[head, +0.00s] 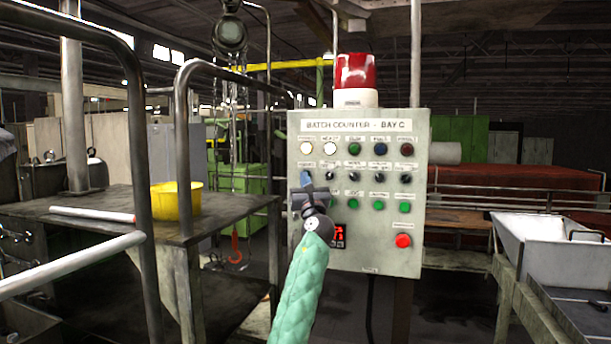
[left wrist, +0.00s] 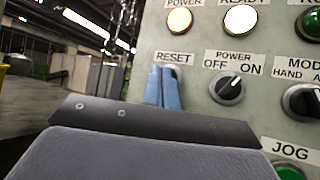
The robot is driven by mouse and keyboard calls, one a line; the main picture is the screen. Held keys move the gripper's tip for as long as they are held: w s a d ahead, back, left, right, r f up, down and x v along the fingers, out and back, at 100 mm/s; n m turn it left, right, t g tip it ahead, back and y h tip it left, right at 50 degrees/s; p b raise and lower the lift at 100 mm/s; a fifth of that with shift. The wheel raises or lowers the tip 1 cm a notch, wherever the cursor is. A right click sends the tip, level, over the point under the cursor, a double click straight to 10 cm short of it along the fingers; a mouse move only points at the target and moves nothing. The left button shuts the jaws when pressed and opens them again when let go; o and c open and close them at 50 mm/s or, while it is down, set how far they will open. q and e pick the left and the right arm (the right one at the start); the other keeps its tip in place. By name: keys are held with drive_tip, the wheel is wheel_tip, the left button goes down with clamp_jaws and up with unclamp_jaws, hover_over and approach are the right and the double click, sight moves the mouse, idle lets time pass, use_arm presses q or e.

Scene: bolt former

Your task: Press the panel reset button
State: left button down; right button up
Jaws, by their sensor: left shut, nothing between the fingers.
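The grey control panel (head: 375,245) headed "BATCH COUNTER - BAY C" stands upright ahead of me. In the left wrist view a RESET label (left wrist: 174,56) sits at the upper left, below a lit lamp (left wrist: 180,20). The reset button (left wrist: 176,71) is mostly hidden behind my blue fingertips; only a small green part shows. My left gripper (head: 307,180) is shut and empty, its tips pointing at the panel's left column. The left wrist view shows the fingers (left wrist: 163,87) right in front of the button. I cannot tell whether they touch it.
To the right of reset is a power OFF/ON knob (left wrist: 227,88), then a mode knob (left wrist: 301,101). A red button (head: 403,241) is at the panel's lower right. A metal table (head: 120,207) with a yellow bucket (head: 176,199) stands left, behind a rail. A white bin (head: 545,255) stands right.

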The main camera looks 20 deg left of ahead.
use_arm(q)
drive_tip(key=shift+s, duration=0.25)
drive_tip(key=s+p, duration=0.5)
drive_tip(key=s, duration=0.1)
idle(0.6)
drive_tip(key=shift+a+f, duration=0.1)
